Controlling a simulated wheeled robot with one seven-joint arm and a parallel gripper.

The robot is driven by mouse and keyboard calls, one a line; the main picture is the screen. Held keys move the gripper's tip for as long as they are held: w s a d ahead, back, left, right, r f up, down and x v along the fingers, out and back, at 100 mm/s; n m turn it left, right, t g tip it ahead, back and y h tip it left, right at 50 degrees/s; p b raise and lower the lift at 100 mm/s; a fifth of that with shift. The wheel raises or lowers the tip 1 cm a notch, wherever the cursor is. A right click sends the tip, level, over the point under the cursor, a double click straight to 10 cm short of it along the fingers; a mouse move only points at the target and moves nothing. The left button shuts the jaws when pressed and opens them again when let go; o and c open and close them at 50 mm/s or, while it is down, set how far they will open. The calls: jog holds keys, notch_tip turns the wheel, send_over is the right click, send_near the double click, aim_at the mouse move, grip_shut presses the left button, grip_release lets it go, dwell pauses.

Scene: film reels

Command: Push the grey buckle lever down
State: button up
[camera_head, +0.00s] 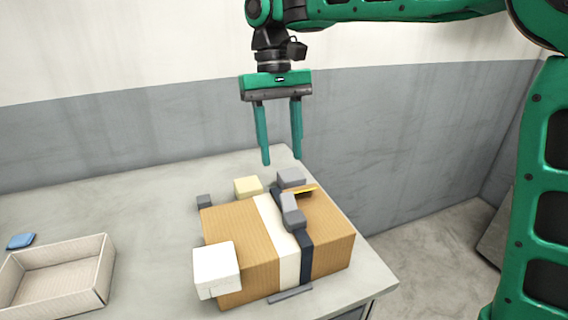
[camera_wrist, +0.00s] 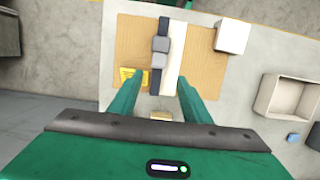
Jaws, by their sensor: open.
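A brown cardboard box (camera_head: 239,238) stands on the table with a dark strap (camera_head: 305,257) around it. The grey buckle lever (camera_head: 291,211) sits on the strap on top of the box and seems to stand up at a slant. It also shows in the wrist view (camera_wrist: 160,44), above the fingertips in the picture. My gripper (camera_head: 282,154) is open and empty, with its fingers pointing down. It hangs above and behind the lever, clear of the box. In the wrist view my gripper (camera_wrist: 160,78) shows its two fingers spread apart.
A white block (camera_head: 216,268) is at the box's front left corner. A cream block (camera_head: 247,187) and a grey block (camera_head: 291,177) are near its back. An open tray (camera_head: 108,270) and a blue block (camera_head: 20,241) lie at left. A wall (camera_head: 180,135) stands behind.

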aim_at(287, 193)
jog(key=f, duration=0.3)
jog(key=s+f+t, duration=0.1)
jog(key=f, duration=0.2)
jog(key=s+d+f+t, duration=0.1)
jog(key=f, duration=0.2)
jog(key=shift+s+y, duration=0.2)
jog(key=shift+y, duration=0.2)
jog(key=c, duration=1.1)
